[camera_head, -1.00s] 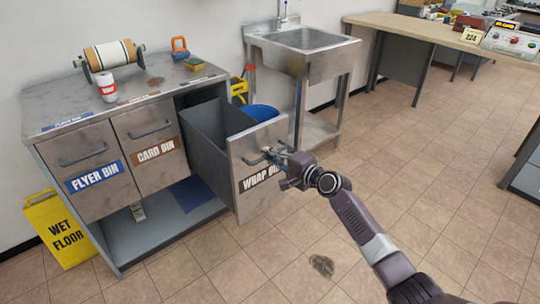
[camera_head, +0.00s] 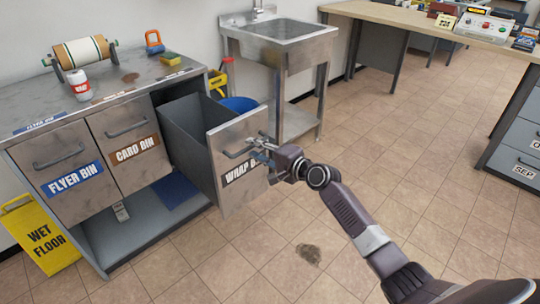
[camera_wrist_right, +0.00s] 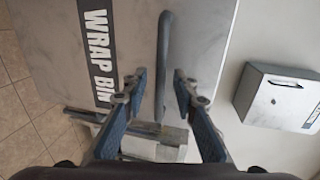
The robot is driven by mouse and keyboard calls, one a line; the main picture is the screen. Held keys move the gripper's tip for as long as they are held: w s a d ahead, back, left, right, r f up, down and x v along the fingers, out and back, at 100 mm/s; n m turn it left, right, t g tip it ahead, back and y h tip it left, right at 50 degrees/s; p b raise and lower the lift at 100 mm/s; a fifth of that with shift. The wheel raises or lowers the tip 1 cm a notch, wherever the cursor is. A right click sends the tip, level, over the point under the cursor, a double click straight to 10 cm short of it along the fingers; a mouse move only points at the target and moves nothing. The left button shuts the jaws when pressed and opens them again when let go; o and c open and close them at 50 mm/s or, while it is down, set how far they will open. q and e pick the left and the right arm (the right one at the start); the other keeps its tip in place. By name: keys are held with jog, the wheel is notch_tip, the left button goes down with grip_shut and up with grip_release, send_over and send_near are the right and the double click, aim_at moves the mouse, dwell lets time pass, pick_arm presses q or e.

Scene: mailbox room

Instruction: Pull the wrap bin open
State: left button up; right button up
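The wrap bin (camera_head: 223,141) is a grey metal drawer at the right end of the steel bench (camera_head: 81,119), standing far out of it. Its open top shows a dark, empty-looking inside. Its front panel carries a bar handle (camera_head: 239,153) and a black "WRAP BIN" label, partly hidden by my right gripper (camera_head: 262,150). In the right wrist view the handle (camera_wrist_right: 164,58) runs between the two blue-grey fingers (camera_wrist_right: 159,90). The fingers stand apart, with a gap visible on each side of the bar. My left gripper is out of view.
The flyer bin (camera_head: 66,157) and card bin (camera_head: 124,135) are shut. A steel sink (camera_head: 278,30) stands behind the wrap bin, with a blue bucket (camera_head: 240,104) nearby. A yellow wet-floor sign (camera_head: 40,236) is at left. The tiled floor in front is mostly clear.

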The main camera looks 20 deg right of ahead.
jog(key=v, duration=0.9)
jog(key=shift+s, duration=0.3)
